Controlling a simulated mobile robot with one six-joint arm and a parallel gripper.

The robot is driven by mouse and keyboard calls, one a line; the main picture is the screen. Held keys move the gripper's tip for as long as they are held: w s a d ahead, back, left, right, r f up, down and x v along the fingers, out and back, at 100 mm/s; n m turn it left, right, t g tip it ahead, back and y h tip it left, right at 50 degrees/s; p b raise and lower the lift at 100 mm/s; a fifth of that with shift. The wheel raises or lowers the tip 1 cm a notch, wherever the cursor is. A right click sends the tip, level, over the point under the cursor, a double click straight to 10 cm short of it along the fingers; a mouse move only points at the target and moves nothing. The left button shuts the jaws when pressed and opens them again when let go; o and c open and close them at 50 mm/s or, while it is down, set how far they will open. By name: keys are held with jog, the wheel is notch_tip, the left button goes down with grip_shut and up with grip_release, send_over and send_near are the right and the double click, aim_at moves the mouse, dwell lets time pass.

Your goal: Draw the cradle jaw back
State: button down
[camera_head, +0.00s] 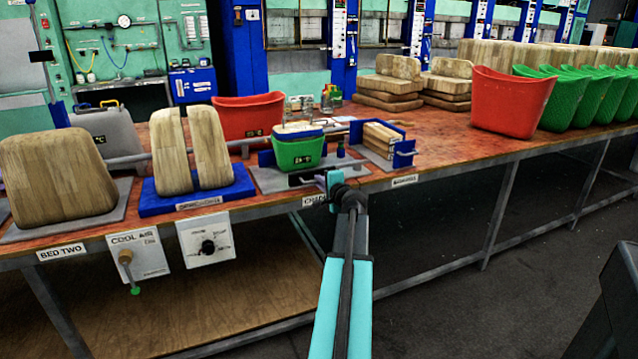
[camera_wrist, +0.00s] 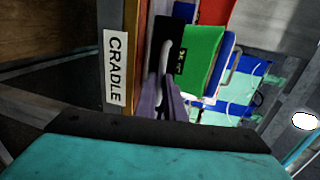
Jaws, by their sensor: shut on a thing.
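The cradle (camera_head: 266,183) is a grey plate with blue upright parts at the bench's front edge. A green tub (camera_head: 298,155) with a blue band near its top sits in it, and it also shows in the wrist view (camera_wrist: 204,58). A dark handle (camera_head: 304,178) is at the cradle's front; in the wrist view the handle (camera_wrist: 164,62) stands beside the CRADLE label (camera_wrist: 115,68). My gripper (camera_head: 324,182) is at this handle, and its dark fingers (camera_wrist: 172,104) are shut on it. The exact grip is partly hidden by my wrist.
A blue-sided holder (camera_head: 405,152) with wooden blocks stands right of the cradle. A blue stand (camera_head: 205,200) with wooden pieces is to its left. A red tub (camera_head: 248,115) is behind. Floor before the bench (camera_head: 440,285) is clear.

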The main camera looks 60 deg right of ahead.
jog(key=shift+s+a+f, duration=0.1)
jog(key=shift+s+f, duration=0.1)
jog(key=c, duration=2.1)
grip_release()
jog(key=shift+r, duration=0.1)
jog(key=shift+r, duration=0.1)
jog(key=shift+s+a, duration=0.1)
jog(key=shift+s, duration=0.05)
jog(key=shift+v, duration=6.75)
